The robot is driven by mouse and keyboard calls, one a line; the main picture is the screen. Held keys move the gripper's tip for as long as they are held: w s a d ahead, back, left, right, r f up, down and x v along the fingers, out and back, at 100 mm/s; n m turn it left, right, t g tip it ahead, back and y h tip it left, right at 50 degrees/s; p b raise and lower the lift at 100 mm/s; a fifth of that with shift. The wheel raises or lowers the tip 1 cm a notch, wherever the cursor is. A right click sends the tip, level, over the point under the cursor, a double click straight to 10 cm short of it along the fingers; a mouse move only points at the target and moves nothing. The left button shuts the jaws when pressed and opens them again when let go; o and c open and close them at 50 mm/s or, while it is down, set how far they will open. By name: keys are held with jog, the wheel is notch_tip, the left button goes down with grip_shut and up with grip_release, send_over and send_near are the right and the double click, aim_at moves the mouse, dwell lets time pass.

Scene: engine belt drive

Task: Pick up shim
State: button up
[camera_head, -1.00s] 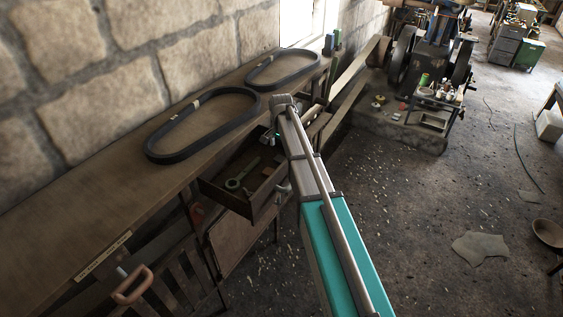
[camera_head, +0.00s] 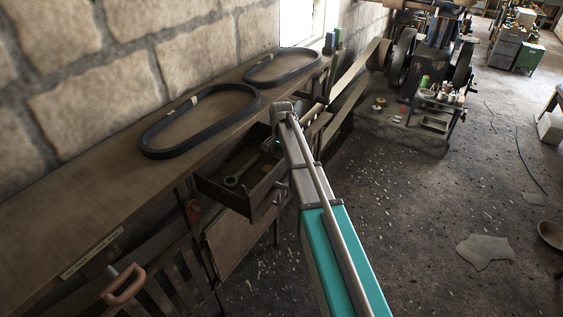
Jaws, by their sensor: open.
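An open wooden drawer (camera_head: 252,206) sticks out from under the workbench. A grey-green wrench-like tool (camera_head: 233,180) lies inside it. I cannot make out the shim for certain; the far part of the drawer is partly hidden by my arm and gripper.
Two black belts lie on the workbench (camera_head: 70,215): a near one (camera_head: 160,153) and a far one (camera_head: 252,80). A red-handled tool (camera_head: 124,286) is below the bench edge. An engine (camera_head: 432,58) stands at the back. The floor at right is mostly open.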

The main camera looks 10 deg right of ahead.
dwell(0.6)
jog(key=c, duration=1.1)
